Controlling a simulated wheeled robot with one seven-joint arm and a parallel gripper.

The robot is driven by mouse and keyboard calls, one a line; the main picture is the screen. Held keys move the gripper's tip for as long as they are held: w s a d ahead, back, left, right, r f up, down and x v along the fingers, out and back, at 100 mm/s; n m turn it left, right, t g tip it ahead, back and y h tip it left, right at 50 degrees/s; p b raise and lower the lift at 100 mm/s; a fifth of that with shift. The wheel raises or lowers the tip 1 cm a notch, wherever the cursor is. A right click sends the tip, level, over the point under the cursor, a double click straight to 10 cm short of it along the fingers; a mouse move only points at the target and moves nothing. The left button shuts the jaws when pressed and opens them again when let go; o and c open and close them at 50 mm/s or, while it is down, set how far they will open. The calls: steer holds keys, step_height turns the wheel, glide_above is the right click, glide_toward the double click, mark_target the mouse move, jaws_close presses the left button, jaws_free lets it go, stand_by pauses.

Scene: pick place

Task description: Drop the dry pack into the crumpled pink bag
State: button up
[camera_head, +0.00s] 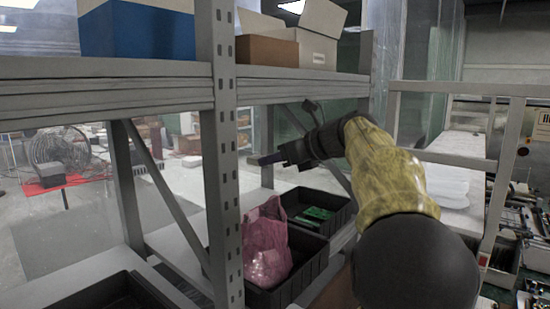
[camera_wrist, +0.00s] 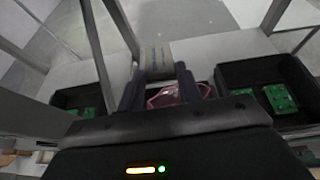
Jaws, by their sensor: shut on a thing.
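The crumpled pink bag (camera_head: 265,240) stands in a black bin on the lower shelf. Part of it also shows between the fingers in the wrist view (camera_wrist: 172,97). My gripper (camera_head: 278,157) is above and a little behind the bag, beside the shelf post. In the wrist view my gripper (camera_wrist: 160,82) is shut on the dry pack (camera_wrist: 157,56), a small grey-tan block with dark print that sticks out past the fingertips. In the head view, the pack is too small and dark to make out clearly.
A black bin (camera_head: 340,222) with green boards (camera_head: 318,213) lies behind the bag's bin (camera_head: 303,270). A grey shelf post (camera_head: 226,190) stands close left of the bag. An upper shelf (camera_head: 120,92) carries boxes. Another dark bin (camera_head: 125,292) is at the lower left.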

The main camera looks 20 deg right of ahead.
step_height(320, 180, down, 6)
steer(key=b, duration=0.5)
steer(key=o, duration=1)
steer(key=b+v, duration=0.3)
steer(key=v, duration=1.4)
steer(key=shift+d+r, duration=0.1)
steer(key=shift+r, duration=0.05)
